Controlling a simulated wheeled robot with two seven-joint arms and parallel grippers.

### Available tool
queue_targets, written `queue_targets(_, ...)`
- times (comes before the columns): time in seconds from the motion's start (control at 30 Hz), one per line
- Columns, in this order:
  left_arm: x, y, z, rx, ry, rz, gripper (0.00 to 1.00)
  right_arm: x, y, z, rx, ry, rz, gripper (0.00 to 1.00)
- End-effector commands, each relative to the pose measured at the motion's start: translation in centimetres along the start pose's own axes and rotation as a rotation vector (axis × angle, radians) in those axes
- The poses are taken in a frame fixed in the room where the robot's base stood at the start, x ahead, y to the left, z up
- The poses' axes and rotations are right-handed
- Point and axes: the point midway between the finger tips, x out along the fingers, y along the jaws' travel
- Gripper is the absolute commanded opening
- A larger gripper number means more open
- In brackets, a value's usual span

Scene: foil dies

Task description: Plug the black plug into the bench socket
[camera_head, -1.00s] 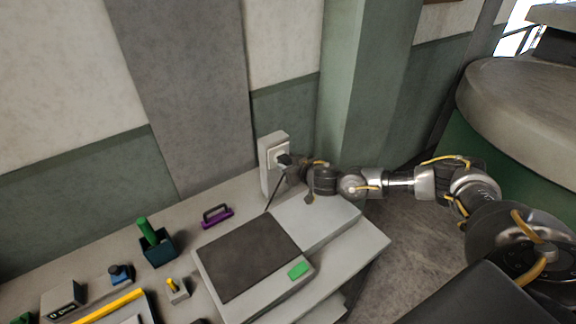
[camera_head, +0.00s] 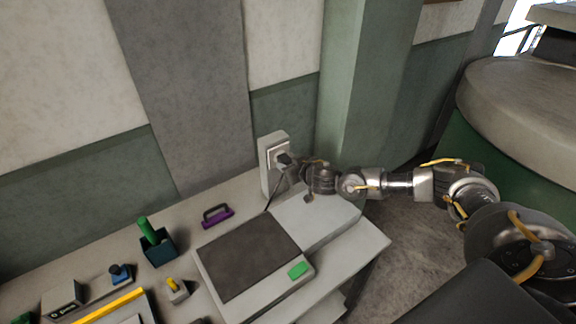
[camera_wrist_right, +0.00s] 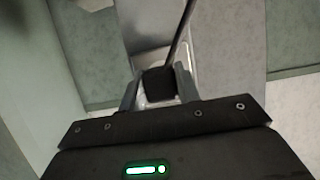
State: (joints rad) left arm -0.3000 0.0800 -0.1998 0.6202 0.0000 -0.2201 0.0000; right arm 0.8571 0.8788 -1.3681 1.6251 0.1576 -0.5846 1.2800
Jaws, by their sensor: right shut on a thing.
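The black plug (camera_head: 284,159) is at the face of the white bench socket (camera_head: 267,179), which stands upright at the back of the bench against the wall. My right gripper (camera_head: 290,165) is shut on the plug; in the right wrist view the plug (camera_wrist_right: 158,86) sits between the two grey fingers, with the pale socket plate (camera_wrist_right: 152,57) beyond it. A dark cable runs from the plug down to the bench. The plug's front is hidden, so I cannot tell how deep it sits in the socket. My left gripper is not in view.
A grey machine with a dark top (camera_head: 245,258) and green button (camera_head: 298,270) stands below the socket. A purple handle (camera_head: 218,216), a dark blue holder with a green peg (camera_head: 157,247) and small blocks lie left. A green pillar (camera_head: 345,80) rises right of the socket.

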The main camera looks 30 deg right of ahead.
Motion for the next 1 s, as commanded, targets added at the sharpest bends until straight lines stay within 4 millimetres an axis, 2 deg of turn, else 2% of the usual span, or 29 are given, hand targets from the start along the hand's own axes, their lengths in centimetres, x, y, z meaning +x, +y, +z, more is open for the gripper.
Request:
queue_targets(0.27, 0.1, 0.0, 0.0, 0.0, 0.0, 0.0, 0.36, 0.6, 0.0, -0.3, 0.001, 0.001, 0.001, 0.12)
queue_targets(0.3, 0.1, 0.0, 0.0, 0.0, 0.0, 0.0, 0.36, 0.6, 0.0, -0.3, 0.001, 0.001, 0.001, 0.34)
queue_targets(0.5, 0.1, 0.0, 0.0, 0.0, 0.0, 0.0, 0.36, 0.6, 0.0, -0.3, 0.0, 0.001, 0.0, 0.58)
queue_targets(0.8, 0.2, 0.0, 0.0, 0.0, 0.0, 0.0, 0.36, 0.4, 0.0, -0.1, 0.0, 0.0, 0.0, 0.58)
queue_targets(1.0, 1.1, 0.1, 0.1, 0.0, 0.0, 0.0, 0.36, -1.8, 0.1, 0.1, 0.001, -0.001, 0.0, 0.58)
